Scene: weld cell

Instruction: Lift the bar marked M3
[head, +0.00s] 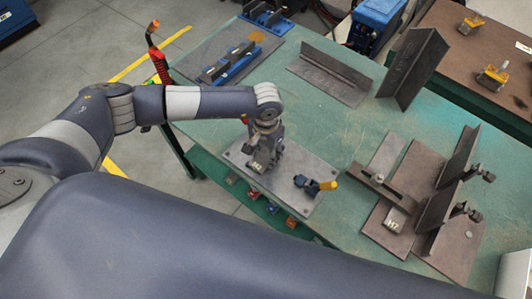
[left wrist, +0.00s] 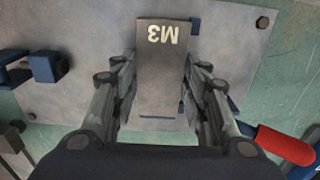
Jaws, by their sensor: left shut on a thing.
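The bar marked M3 (left wrist: 162,75) is a dark grey steel block with white lettering, which reads upside down in the left wrist view. In the head view the bar (head: 259,163) is small and partly covered by my gripper, above the grey metal plate (head: 308,158). My left gripper (left wrist: 160,95) has one finger on each side of the bar and is shut on it. In the head view the left gripper (head: 265,148) points down over the plate. I cannot tell whether the bar touches the plate. My right gripper is not in view.
A steel fixture (head: 420,170) with another marked block (head: 396,219) fills the table's right. Angle pieces (head: 330,74) lie behind. Green tabletop (head: 345,130) is clear between them.

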